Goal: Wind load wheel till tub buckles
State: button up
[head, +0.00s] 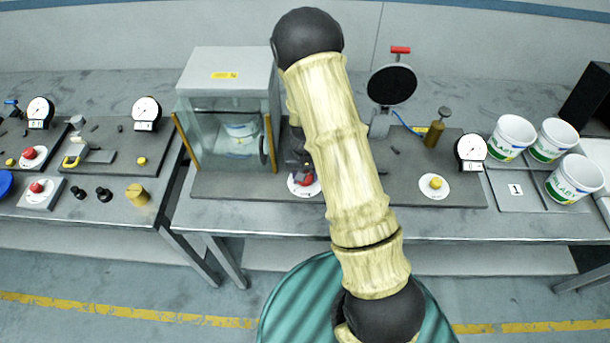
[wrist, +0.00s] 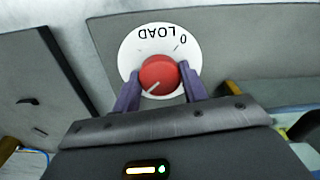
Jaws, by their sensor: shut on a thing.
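The load wheel is a red knob (wrist: 160,74) on a round white dial marked LOAD and 0 (wrist: 148,36). My gripper (wrist: 158,84) is shut on it, one purple finger on each side. The knob's white line points to the lower left in the wrist view. In the head view a bit of the red knob (head: 306,181) shows beside my arm. A white tub (head: 238,142) stands upright in the glass-fronted press box (head: 228,75), left of my arm. The glass blurs it, and I see no clear buckle.
Right of my arm are a yellow knob (head: 435,184), a gauge (head: 470,148), a round black plate on a stand (head: 391,85) and several white tubs (head: 512,135). A second bench (head: 120,220) with gauges and knobs stands at left.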

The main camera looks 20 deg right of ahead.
jog(key=shift+m, duration=0.6)
jog(key=shift+r, duration=0.1)
jog(key=o, duration=1)
notch_tip(320, 180, up, 17)
jog(key=b, duration=0.2)
jog(key=shift+r, duration=0.15)
jog(key=s+r+n+t, duration=0.1)
jog(key=s+n+t, duration=0.1)
jog(key=s, duration=1.2)
jog(key=shift+s+r+n+t, duration=0.3)
jog(key=shift+r+n, duration=0.1)
jog(key=shift+n, duration=0.2)
